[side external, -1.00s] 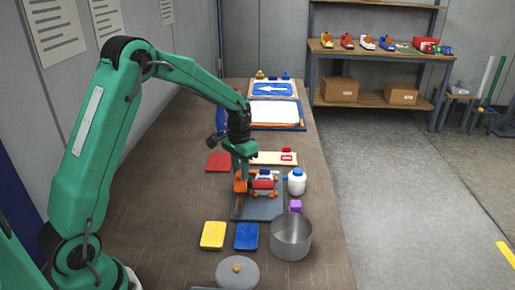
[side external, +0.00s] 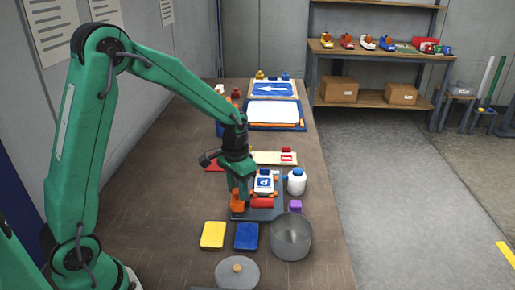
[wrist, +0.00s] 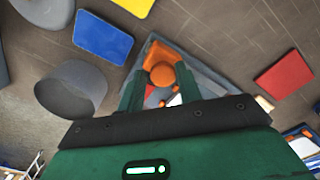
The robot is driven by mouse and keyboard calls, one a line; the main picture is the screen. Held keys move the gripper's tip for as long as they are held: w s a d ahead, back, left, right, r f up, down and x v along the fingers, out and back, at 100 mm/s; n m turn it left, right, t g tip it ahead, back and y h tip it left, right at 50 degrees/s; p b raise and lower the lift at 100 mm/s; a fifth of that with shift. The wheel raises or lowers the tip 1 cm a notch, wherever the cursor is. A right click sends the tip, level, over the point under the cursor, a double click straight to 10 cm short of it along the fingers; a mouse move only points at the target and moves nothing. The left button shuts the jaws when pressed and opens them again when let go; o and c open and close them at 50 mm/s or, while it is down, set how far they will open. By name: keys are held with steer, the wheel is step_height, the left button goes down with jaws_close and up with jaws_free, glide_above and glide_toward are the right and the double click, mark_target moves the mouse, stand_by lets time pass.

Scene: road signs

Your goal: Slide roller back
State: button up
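The roller press has a red roller (side external: 262,203) lying across the near part of its grey base (side external: 266,215). A blue-and-white sign marked P (side external: 264,183) lies uncovered just behind the roller. An orange handle with a round knob (side external: 237,200) is at the left end of the roller; the knob also shows in the wrist view (wrist: 162,74). My gripper (wrist: 157,76) points down at this handle, its two green fingers apart with the knob between them. I cannot tell whether both fingers touch it. In the side view the fingertips are hard to make out.
A white bottle (side external: 297,182) and a purple block (side external: 295,206) stand right. A red pad (wrist: 283,77) lies behind.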

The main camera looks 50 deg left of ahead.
mark_target(236, 193)
steer(key=o, duration=0.3)
steer(key=shift+r, duration=3.95)
steer(key=s+d+r+t, duration=0.2)
steer(key=s+r, duration=0.2)
steer(key=s, duration=0.5)
steer(key=s+d+r+t, duration=0.1)
steer(key=s+r+t, duration=0.2)
steer(key=s, duration=0.6)
step_height(236, 193, up, 2)
steer(key=shift+s+d+r+t, duration=0.1)
steer(key=shift+s+d+t, duration=0.15)
steer(key=shift+d+t, duration=0.1)
